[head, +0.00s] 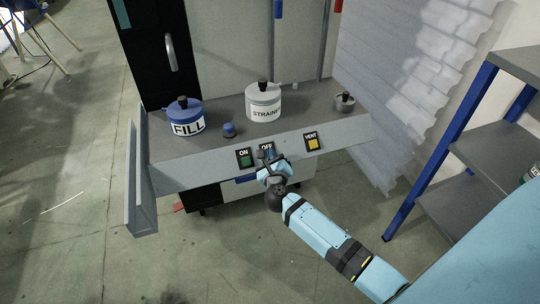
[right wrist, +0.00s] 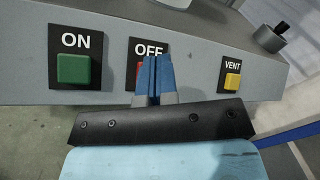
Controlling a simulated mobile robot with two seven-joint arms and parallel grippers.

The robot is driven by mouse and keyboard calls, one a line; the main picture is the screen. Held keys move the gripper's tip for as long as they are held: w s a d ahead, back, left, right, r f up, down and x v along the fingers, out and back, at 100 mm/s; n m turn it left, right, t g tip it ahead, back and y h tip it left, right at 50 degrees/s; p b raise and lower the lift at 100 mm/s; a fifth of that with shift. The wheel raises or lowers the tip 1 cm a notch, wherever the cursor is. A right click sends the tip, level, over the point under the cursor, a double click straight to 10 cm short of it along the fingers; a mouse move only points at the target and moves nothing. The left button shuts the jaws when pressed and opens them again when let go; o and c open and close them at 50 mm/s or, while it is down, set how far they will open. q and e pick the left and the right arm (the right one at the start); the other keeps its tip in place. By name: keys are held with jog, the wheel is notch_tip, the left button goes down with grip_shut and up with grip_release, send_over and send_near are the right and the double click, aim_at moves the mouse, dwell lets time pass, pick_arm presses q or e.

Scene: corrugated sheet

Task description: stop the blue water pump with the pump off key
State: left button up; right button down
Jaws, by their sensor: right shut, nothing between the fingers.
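The pump off key is a red button (right wrist: 139,72) under an "OFF" label in the right wrist view. Most of it is hidden behind my fingers. In the head view its panel (head: 267,147) shows just above my right gripper (head: 266,157). The right gripper is shut and empty, its blue fingertips (right wrist: 155,72) together in front of the red key. I cannot tell whether they touch it. The blue water pump itself I cannot pick out. My left gripper is not in view.
The green ON key (right wrist: 73,69) is left of OFF and the yellow VENT key (right wrist: 232,82) right. A white STRAINER pot (head: 263,107), a small blue knob (head: 229,130) and a metal pot (head: 344,103) stand on the bench. A grey shelf (head: 465,155) stands at the right.

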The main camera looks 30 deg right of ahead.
jog(key=shift+f, duration=0.1)
dwell(0.7)
jog(key=shift+w+d+f, duration=0.1)
jog(key=shift+w+f, duration=0.1)
jog(key=shift+w, duration=0.1)
jog(key=shift+w+f+b, duration=0.25)
jog(key=shift+f+b, duration=0.05)
jog(key=shift+b, duration=0.2)
dwell(0.6)
jog(key=shift+r, duration=0.1)
jog(key=shift+s+r+p, duration=0.5)
jog(key=shift+s+p, duration=0.05)
jog(key=shift+p, duration=0.2)
jog(key=s+r+p, duration=0.1)
jog(key=p, duration=0.1)
jog(key=s+a+r+p, duration=0.1)
jog(key=s+r+p, duration=0.1)
jog(key=shift+s+r, duration=0.25)
dwell(0.8)
